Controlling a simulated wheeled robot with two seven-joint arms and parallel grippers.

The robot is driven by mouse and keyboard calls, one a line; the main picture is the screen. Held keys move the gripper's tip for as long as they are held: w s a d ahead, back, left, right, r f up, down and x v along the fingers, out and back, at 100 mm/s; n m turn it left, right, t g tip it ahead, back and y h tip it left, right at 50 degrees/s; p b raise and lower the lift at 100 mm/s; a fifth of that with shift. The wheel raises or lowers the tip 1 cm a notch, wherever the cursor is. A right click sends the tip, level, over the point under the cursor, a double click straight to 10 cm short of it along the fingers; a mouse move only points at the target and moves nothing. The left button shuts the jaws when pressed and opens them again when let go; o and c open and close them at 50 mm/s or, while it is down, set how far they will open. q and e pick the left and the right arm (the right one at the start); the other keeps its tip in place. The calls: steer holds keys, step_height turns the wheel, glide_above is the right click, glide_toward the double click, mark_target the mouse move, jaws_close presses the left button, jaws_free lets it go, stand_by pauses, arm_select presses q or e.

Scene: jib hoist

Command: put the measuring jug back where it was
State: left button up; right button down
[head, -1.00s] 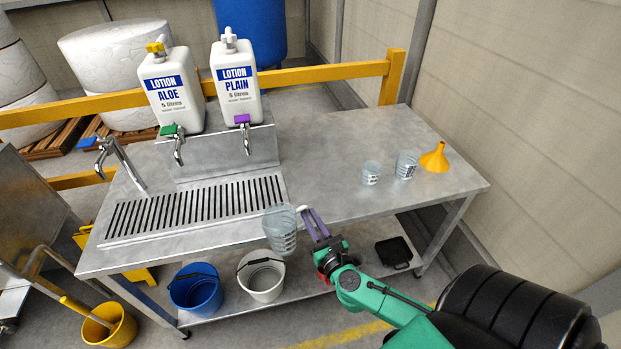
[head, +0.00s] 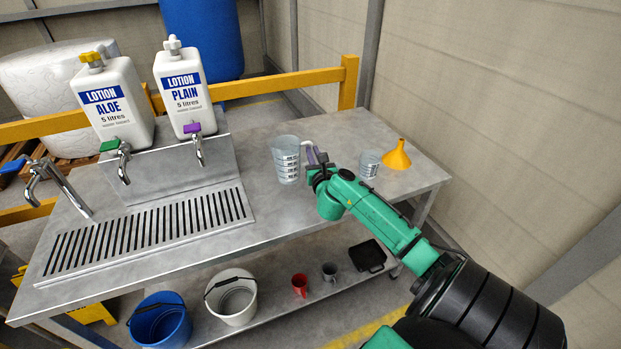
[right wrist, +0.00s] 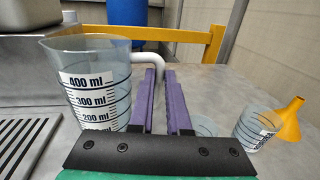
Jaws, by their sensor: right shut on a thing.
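The clear measuring jug (head: 286,160) is upright over the right half of the bench, left of my right gripper (head: 314,155). In the right wrist view, the jug (right wrist: 95,85) shows black level marks up to 400 ml. The purple fingers of my right gripper (right wrist: 162,76) are shut on its white handle (right wrist: 148,60). I cannot tell whether the jug's base touches the bench. My left gripper is not in view.
A small clear beaker (head: 369,164) and an orange funnel (head: 397,155) stand right of my gripper. Another clear vessel (right wrist: 203,125) is partly hidden behind the fingers. Lotion bottles (head: 112,100) with taps stand at the left above the drain grate (head: 150,232). Bench (head: 245,165) left of the jug is clear.

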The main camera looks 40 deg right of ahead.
step_height(320, 180, down, 8)
steer(key=b, duration=0.2)
steer(key=shift+b, duration=0.35)
steer(key=shift+r, duration=0.1)
steer(key=c, duration=0.9)
jaws_free()
steer(key=shift+s, duration=0.15)
steer(key=v, duration=1.2)
